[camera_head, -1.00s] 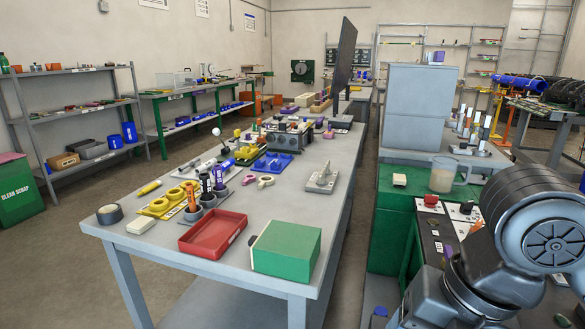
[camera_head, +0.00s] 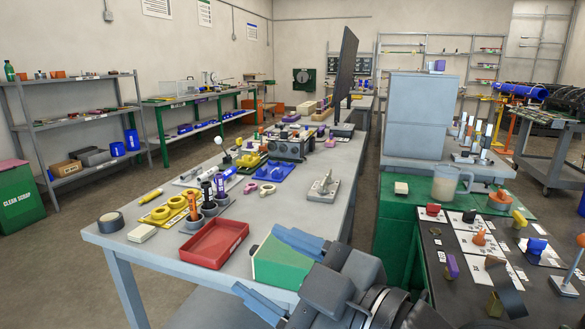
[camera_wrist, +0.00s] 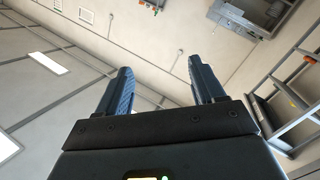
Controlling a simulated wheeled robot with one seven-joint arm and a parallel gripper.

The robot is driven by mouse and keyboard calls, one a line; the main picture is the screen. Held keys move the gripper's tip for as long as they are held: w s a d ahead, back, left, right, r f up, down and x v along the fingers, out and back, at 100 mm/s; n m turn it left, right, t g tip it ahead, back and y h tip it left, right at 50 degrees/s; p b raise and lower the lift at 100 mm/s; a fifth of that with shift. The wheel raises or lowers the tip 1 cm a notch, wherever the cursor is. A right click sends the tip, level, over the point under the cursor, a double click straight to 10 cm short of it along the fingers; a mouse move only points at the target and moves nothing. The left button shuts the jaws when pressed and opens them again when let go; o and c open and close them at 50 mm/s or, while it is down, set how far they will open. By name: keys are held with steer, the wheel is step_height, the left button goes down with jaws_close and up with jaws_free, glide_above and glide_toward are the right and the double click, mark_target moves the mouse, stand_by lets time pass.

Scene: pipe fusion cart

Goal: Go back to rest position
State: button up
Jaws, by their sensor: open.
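My gripper (camera_head: 268,270) is in the lower middle of the head view, in front of the grey table's near right corner. Its two blue fingers are apart with nothing between them. It covers part of the green box (camera_head: 285,264) on the table; whether they touch I cannot tell. In the wrist view my gripper (camera_wrist: 158,88) points up at the walls and ceiling, and its fingers are spread and empty.
The grey table (camera_head: 290,205) holds a red tray (camera_head: 213,243), a tape roll (camera_head: 110,221), yellow rings and several tools. To the right, a dark bench (camera_head: 440,262) carries small coloured parts. A jug (camera_head: 445,183) stands on the green cabinet (camera_head: 398,205). Floor shows at left.

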steer(key=s+d+f+m+t+h, duration=0.5)
steer(key=s+d+f+m+h, duration=0.7)
steer(key=f+m, duration=0.45)
steer(key=s+d+f, duration=0.1)
steer(key=s+d, duration=0.4)
steer(key=s, duration=0.5)
steer(key=s+d+g+h, duration=0.1)
steer(key=s+d, duration=0.5)
steer(key=s, duration=0.4)
steer(key=shift+d+f+g, duration=0.2)
steer(key=shift+f+g, duration=0.1)
steer(key=shift+f, duration=0.05)
